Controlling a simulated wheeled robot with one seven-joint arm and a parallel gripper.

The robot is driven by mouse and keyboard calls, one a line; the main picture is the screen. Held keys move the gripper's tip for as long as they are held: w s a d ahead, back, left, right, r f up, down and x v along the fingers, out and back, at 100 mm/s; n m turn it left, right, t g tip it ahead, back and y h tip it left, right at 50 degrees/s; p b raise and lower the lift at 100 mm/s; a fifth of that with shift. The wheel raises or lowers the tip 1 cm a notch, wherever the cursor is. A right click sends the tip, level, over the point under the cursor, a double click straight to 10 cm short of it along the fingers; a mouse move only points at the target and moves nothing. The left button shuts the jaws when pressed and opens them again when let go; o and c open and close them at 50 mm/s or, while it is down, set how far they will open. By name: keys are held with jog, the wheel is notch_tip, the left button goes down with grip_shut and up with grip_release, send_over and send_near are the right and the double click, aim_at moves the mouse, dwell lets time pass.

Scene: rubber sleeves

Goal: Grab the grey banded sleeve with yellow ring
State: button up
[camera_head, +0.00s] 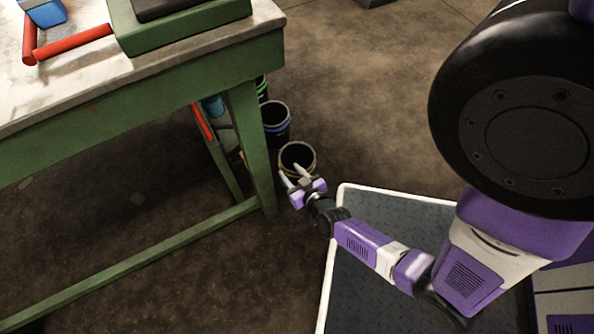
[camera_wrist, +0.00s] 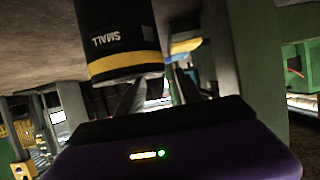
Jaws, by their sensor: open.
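The dark grey sleeve with a yellow ring (camera_head: 297,158) stands upright on the floor beside the green table leg. It also shows large and upside down in the wrist view (camera_wrist: 115,40), with the word SMALL and a yellow band near its rim. My gripper (camera_head: 293,173) is open at the sleeve's near side, its fingers pointing toward the rim. In the wrist view my gripper's two fingers (camera_wrist: 160,90) show just beyond the yellow band, partly hidden by the sleeve and wrist. Contact cannot be told.
A blue-banded sleeve (camera_head: 276,122) stands just behind, and a green-banded one (camera_head: 262,88) farther back, partly hidden. The green table (camera_head: 190,85) and its leg are close on the left. Floor to the right of the sleeves is clear.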

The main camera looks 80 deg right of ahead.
aim_at(283, 166)
jog(key=shift+b+x, duration=1.7)
jog(key=shift+x, duration=1.25)
grip_shut()
jog(key=shift+a, duration=0.1)
jog(key=shift+f, duration=0.1)
